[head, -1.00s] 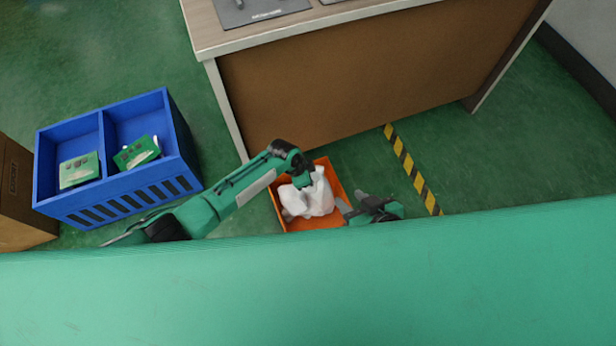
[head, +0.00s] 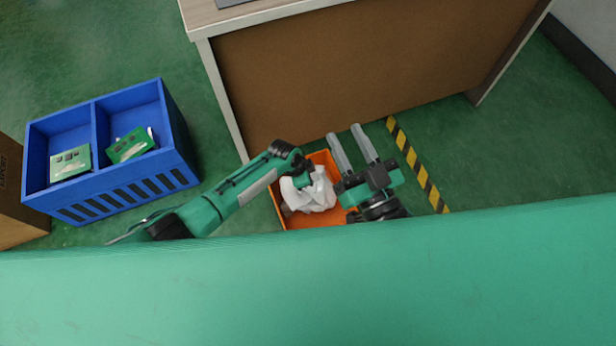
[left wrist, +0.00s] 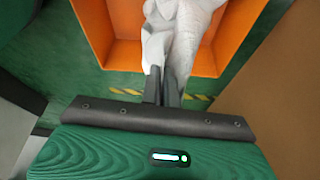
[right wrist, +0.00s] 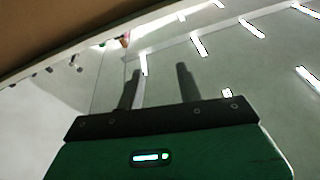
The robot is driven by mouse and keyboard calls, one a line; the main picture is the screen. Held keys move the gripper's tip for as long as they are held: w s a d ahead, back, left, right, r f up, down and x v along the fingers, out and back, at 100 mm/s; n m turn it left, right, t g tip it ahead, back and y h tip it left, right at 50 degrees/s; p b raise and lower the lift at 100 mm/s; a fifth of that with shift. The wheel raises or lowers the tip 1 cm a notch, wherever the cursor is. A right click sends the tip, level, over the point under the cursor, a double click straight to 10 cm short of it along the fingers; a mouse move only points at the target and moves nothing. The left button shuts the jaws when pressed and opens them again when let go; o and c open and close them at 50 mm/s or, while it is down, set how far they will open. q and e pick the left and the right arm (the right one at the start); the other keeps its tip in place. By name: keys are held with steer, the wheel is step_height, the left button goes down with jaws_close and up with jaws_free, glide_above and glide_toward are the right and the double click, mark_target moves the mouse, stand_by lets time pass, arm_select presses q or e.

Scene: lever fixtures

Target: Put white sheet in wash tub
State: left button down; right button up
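A crumpled white sheet (head: 318,192) shows inside the outline of an open orange tub (head: 333,217) on the floor, the only tub-like thing in view. My left gripper (head: 304,182) is above the tub at the sheet. In the left wrist view its fingers (left wrist: 164,88) are close together on the near end of the sheet (left wrist: 178,35), which extends over the tub (left wrist: 228,40). How much of the sheet rests on the tub's bottom is unclear. My right gripper (head: 345,131) is open and empty above the tub's right side; its fingers are apart in the right wrist view (right wrist: 160,82).
A table with a brown panel (head: 350,80) stands just behind the tub. A blue two-compartment crate (head: 125,190) holding green-and-white items is at the left. A yellow-black floor stripe (head: 418,165) lies to the right, with clear green floor beyond.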

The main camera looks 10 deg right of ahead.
arm_select(q)
steer(key=shift+f, duration=0.3)
steer(key=shift+c, duration=1.4)
jaws_free()
arm_select(e)
steer(key=shift+w+d+r+t, duration=0.1)
steer(key=shift+d+r+t, duration=0.1)
steer(key=shift+r+t, duration=0.3)
steer(key=shift+d+r+t, duration=0.15)
steer(key=shift+r+t, duration=0.15)
steer(key=shift+r, duration=0.35)
arm_select(q)
steer(key=shift+r, duration=0.1)
